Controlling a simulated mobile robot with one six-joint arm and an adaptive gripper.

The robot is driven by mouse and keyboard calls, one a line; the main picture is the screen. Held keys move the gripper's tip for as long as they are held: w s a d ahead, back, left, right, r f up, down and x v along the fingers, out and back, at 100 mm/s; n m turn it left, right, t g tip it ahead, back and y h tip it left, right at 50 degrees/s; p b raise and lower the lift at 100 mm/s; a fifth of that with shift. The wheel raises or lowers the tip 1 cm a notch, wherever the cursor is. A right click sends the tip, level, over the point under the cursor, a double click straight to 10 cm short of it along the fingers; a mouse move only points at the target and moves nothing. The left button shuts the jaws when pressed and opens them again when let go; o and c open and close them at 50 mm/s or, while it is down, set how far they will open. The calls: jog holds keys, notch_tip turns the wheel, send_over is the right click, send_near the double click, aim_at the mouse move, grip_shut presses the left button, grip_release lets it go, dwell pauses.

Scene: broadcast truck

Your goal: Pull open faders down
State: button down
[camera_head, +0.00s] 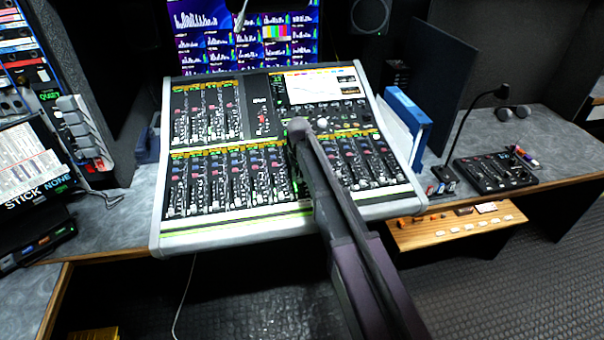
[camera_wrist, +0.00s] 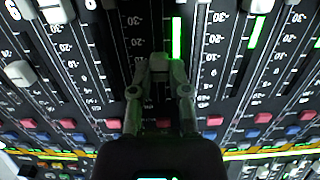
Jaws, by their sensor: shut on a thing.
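The mixing console (camera_head: 240,222) stands on the desk, with banks of faders (camera_head: 225,185) in its lower half and at its upper left. My gripper (camera_head: 300,128) reaches over the middle of the console; my arm hides part of the fader rows behind it. In the wrist view, the fingers of my gripper (camera_wrist: 160,68) are shut on a fader cap (camera_wrist: 160,62) in its slot. Other pale fader caps show near it, at the top left (camera_wrist: 56,11), the left edge (camera_wrist: 20,72) and the top right (camera_wrist: 260,5). The scale numbers appear upside down there.
Rows of red and blue buttons (camera_wrist: 214,121) lie close beside my fingers. Blue binders (camera_head: 408,115) stand at the console's right edge. A small control panel with a gooseneck microphone (camera_head: 495,172) sits on the right desk. Screens (camera_head: 240,35) rise behind the console.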

aim_at(303, 196)
jog(key=s, duration=0.2)
jog(key=s+d, duration=0.1)
jog(key=s+d+f, duration=0.1)
jog(key=s, duration=0.1)
jog(key=shift+s+b, duration=0.35)
jog(key=c, duration=0.6)
grip_release()
jog(key=shift+a, duration=0.1)
jog(key=shift+r, duration=0.1)
